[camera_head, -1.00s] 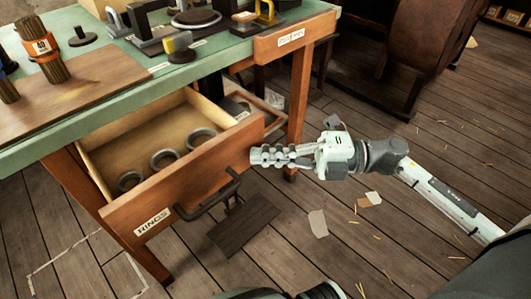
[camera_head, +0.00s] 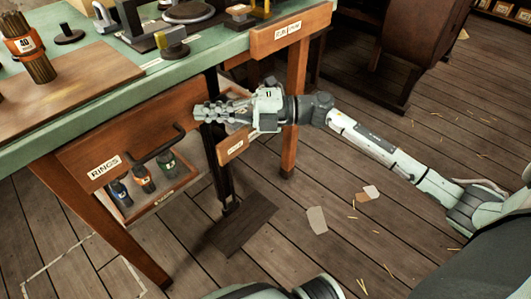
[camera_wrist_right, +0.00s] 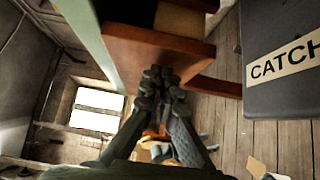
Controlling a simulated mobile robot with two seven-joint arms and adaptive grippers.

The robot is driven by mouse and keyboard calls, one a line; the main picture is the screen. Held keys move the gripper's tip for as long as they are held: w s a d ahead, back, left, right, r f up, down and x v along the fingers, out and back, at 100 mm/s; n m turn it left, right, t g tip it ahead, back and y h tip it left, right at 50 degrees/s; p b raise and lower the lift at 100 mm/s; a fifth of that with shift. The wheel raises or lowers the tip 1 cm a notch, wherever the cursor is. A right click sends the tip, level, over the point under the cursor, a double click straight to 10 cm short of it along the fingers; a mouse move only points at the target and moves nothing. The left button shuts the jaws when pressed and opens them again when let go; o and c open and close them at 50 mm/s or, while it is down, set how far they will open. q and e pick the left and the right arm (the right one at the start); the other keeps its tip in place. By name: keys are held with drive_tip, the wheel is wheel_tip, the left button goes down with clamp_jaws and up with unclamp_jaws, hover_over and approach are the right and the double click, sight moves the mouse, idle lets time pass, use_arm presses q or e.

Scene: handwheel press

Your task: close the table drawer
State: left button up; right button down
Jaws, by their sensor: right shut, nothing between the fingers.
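The table drawer (camera_head: 125,140) has a wooden front labelled RINGS and a dark bar handle (camera_head: 157,147). Its front sits close under the green tabletop (camera_head: 120,102), and no inside of it shows in the head view. I cannot tell whether it is fully flush. My right gripper (camera_head: 203,112) is shut and empty, with its fingertips at the right end of the drawer front. In the right wrist view the shut fingertips (camera_wrist_right: 160,76) are against or very near a wooden panel (camera_wrist_right: 150,48); contact is unclear. My left gripper is not in view.
Below the drawer, a wooden tray (camera_head: 160,199) holds three dark containers with coloured bands. A dark post (camera_head: 220,170) and a table leg (camera_head: 294,150) stand right of the drawer. A dark panel labelled CATCH (camera_wrist_right: 275,95) is near the right wrist. Floor to the right is mostly clear.

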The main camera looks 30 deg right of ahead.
sight(207, 102)
drive_tip(key=w, duration=0.1)
drive_tip(key=w+a, duration=0.1)
drive_tip(key=w, duration=0.2)
drive_tip(key=shift+w+a+b, duration=0.2)
drive_tip(key=shift+a+b, duration=0.1)
drive_tip(key=shift+w+a, duration=0.1)
drive_tip(key=shift+w, duration=0.25)
drive_tip(key=shift+w+a, duration=0.15)
drive_tip(key=shift+w, duration=0.25)
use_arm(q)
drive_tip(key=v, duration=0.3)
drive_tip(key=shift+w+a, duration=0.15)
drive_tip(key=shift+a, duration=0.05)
use_arm(e)
drive_tip(key=shift+w+r, duration=0.1)
